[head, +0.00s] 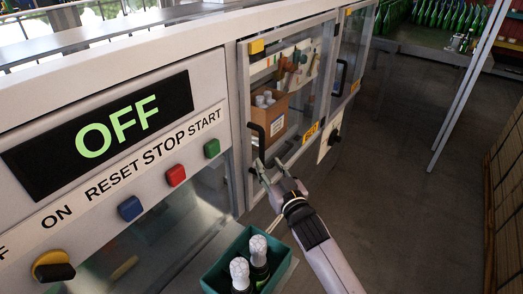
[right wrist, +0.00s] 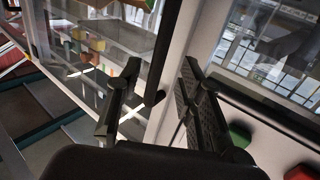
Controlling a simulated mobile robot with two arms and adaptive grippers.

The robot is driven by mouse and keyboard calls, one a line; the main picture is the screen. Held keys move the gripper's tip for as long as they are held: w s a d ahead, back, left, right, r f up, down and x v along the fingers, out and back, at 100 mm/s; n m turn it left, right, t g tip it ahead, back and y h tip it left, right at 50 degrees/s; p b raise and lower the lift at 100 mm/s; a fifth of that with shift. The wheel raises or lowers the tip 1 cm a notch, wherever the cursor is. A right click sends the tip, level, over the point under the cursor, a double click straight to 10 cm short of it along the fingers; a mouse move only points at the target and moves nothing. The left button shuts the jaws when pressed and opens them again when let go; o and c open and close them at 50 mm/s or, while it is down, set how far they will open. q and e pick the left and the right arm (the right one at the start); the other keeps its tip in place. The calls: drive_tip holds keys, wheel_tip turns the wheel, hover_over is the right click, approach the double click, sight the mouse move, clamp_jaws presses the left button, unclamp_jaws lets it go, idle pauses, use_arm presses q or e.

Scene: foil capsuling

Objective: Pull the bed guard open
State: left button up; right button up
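The guard door nearest my right gripper is a clear panel in a grey frame (head: 242,110), and it looks shut. A small yellow label (head: 311,132) sits on its lower right part. Its black bar handle (head: 256,139) stands upright at the left side. My right gripper (head: 270,164) is open and empty at the lower end of this handle. In the right wrist view, the dark handle bar (right wrist: 163,45) runs down toward the space between the spread fingers (right wrist: 155,95); contact cannot be told. My left gripper is not in view.
A panel left of the door has an OFF display (head: 100,130), blue (head: 130,208), red (head: 176,175) and green (head: 211,148) buttons and a knob (head: 54,267). A green crate (head: 212,276) with foil-topped bottles stands below. A second guard (head: 352,50) is farther back. Floor to the right is clear.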

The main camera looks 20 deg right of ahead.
sight(262, 156)
drive_tip(key=w, duration=0.4)
drive_tip(key=w+p, duration=0.1)
drive_tip(key=w, duration=0.1)
drive_tip(key=shift+w+a, duration=0.25)
drive_tip(key=shift+w, duration=0.05)
drive_tip(key=shift+c, duration=0.4)
clamp_jaws()
